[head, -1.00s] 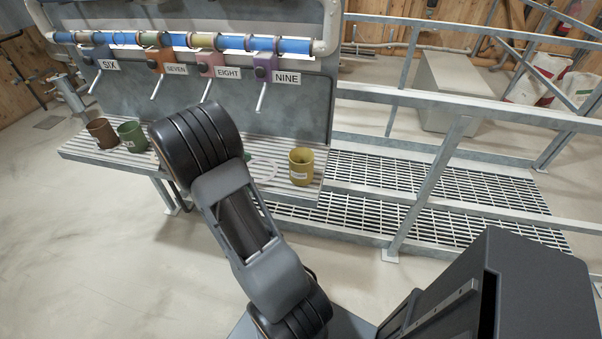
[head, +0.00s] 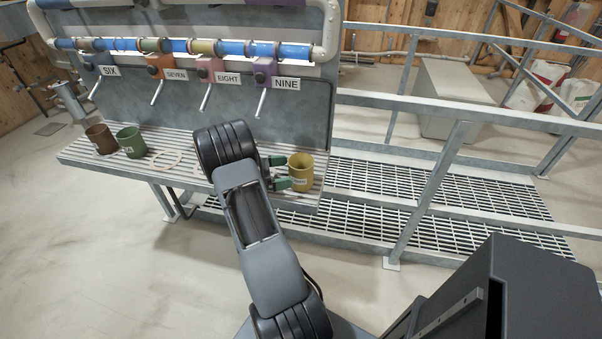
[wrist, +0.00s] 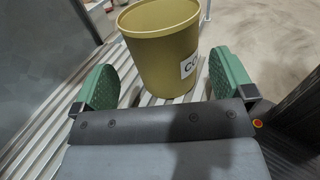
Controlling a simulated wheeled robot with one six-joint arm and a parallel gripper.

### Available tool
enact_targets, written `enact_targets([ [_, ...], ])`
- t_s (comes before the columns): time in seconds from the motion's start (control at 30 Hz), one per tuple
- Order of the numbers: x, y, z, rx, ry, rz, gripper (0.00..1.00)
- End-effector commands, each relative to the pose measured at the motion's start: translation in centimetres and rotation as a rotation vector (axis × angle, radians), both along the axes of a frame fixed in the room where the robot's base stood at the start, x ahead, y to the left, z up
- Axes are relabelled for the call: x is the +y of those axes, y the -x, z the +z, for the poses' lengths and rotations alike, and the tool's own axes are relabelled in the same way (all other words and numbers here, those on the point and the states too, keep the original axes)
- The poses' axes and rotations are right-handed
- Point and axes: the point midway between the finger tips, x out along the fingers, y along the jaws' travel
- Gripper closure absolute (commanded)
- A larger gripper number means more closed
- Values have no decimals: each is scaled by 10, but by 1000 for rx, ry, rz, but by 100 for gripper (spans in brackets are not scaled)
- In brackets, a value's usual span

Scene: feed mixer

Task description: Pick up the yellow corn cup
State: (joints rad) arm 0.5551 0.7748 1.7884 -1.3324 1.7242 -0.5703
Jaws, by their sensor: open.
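The yellow corn cup (head: 301,172) stands upright near the right end of the slatted metal shelf. In the wrist view the yellow cup (wrist: 163,50) stands just ahead of the jaws, with part of a white label showing on its right side. My gripper (head: 280,172) is just left of the cup in the head view, its green fingers pointing at it. In the wrist view my gripper (wrist: 160,82) is open, one finger to each side of the cup's near part. The cup is not clasped. My arm hides part of the shelf.
The slatted shelf (head: 190,152) also holds a brown cup (head: 101,139) and a green cup (head: 131,142) at the left. Levers hang above, among them one under the NINE sign (head: 287,83). A metal railing (head: 430,190) stands to the right.

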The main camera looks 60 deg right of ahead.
Motion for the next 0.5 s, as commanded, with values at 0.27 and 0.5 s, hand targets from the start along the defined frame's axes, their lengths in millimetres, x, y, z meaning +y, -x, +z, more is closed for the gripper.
enact_targets([
  [0.27,-14,21,1,0,0,-4,0],
  [0.5,-31,41,0,0,0,-2,0],
])
